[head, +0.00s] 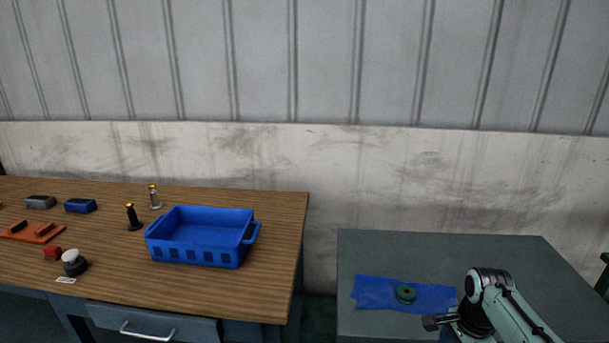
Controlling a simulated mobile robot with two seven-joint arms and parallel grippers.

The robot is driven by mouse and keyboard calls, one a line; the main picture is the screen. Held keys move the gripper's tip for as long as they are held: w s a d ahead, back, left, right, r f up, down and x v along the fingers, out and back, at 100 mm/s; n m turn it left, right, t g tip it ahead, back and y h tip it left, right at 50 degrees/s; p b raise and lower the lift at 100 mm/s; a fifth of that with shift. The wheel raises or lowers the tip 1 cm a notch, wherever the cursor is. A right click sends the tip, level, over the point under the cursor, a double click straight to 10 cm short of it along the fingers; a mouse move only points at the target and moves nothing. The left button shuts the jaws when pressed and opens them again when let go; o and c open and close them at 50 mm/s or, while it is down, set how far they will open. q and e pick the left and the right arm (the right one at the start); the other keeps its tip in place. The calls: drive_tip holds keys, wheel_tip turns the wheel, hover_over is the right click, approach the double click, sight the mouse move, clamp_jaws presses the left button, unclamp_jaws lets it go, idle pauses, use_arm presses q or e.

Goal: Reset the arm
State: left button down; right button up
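One pale green and grey jointed arm, my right arm, comes in from the lower right corner of the head view, over the grey table (430,255). My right gripper (431,322) is a dark, small shape at its end, pointing left. I cannot make out whether its fingers are apart or together. It is in front of a blue cloth or sheet (375,292) on the grey table. A green ring-shaped part (405,293) lies on the sheet, apart from the gripper in the picture. My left arm and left gripper do not show.
A wooden workbench (280,215) stands at left, holding a blue crate (195,251), two upright bolt-like parts (132,217), blue (80,206) and grey blocks (40,202), an orange tray (47,234) and a button (74,263). A gap separates the tables. The grey table's back is clear.

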drive_tip(key=s+a+f+n+g+y+p, duration=0.1)
drive_tip(key=s+a+f+n+p, duration=0.25)
drive_tip(key=f, duration=0.95)
drive_tip(key=s+a+f+n+y+p, duration=0.1)
drive_tip(key=s+a+f+n, duration=0.4)
drive_tip(key=f, duration=0.8)
drive_tip(key=s+a+f+n+p, duration=0.1)
drive_tip(key=s+a+f+n, duration=0.1)
drive_tip(key=s+a, duration=0.3)
drive_tip(key=s+a+f+n+y+p, duration=0.1)
drive_tip(key=s+a+f, duration=0.3)
drive_tip(key=s, duration=0.9)
drive_tip(key=shift+s+a+n+y+p, duration=0.25)
drive_tip(key=shift+a+n+p, duration=0.35)
drive_tip(key=shift+a, duration=0.6)
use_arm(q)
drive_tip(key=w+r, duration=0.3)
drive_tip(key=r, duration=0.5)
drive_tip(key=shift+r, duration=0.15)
use_arm(e)
drive_tip(key=shift+s+a+f, duration=0.1)
drive_tip(key=shift+s, duration=0.1)
drive_tip(key=shift+c, duration=0.3)
